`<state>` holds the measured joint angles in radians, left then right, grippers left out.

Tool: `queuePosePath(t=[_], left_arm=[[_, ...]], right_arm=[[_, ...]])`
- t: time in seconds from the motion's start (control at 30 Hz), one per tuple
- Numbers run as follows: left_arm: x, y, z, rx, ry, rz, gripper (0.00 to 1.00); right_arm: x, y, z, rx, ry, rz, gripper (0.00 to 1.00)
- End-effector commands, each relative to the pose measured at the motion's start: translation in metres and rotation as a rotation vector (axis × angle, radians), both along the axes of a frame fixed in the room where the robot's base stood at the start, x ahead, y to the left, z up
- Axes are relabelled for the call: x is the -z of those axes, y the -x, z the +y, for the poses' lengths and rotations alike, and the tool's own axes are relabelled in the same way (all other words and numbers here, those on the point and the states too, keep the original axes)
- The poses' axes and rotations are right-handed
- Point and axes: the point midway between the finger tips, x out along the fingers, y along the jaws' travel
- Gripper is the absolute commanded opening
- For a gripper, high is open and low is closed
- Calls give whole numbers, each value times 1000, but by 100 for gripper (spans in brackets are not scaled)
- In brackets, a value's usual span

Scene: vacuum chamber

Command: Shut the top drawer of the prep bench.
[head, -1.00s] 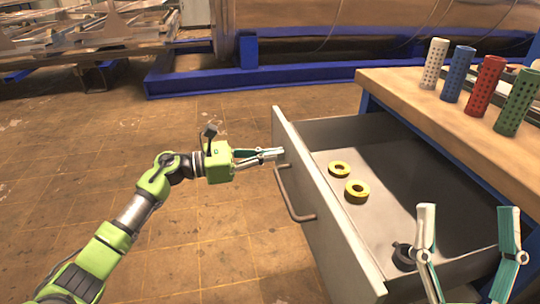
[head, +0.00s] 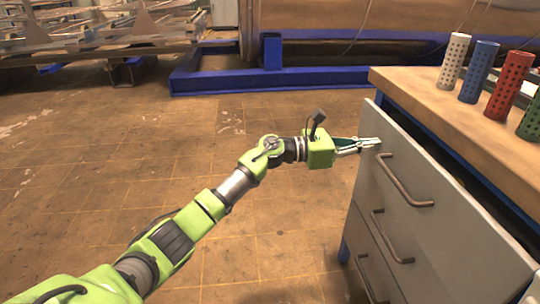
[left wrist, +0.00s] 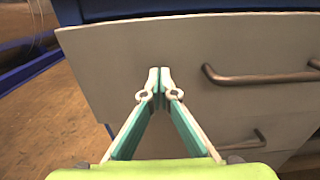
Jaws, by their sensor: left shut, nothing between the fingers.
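The top drawer (head: 440,190) of the prep bench has a grey front with a brown bar handle (head: 405,181). Its front now sits close to the bench, with a narrow dark gap along its top edge. I cannot tell whether it is fully home. The inside is hidden. My left gripper (head: 378,143) is shut and empty, its tips at the left part of the front, left of the handle. In the left wrist view the shut tips (left wrist: 160,72) appear against the drawer front (left wrist: 120,60), apart from the handle (left wrist: 262,76). My right gripper is not in view.
The wooden bench top (head: 420,92) carries perforated cylinders: white (head: 453,62), blue (head: 478,72), red (head: 503,86) and green (head: 533,118). Lower drawers with handles (head: 390,237) are below. A blue frame (head: 300,78) stands behind.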

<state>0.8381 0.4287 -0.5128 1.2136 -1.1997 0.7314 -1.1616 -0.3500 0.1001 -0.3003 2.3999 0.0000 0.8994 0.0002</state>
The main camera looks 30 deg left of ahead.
Motion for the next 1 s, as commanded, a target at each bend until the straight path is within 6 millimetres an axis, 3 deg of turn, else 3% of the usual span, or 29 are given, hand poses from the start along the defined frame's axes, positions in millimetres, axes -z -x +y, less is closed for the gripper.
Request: queuePosePath(t=[0.13,0.4,0.83,1.0], left_arm=[[1,-11,-17,0,1,0,0],[0,-18,-29,1,-3,-1,0],[-2,-19,-30,0,1,-3,0],[-1,-17,-22,0,1,-3,0]], right_arm=[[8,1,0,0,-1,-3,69],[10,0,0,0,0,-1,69],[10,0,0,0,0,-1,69],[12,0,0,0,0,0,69]])
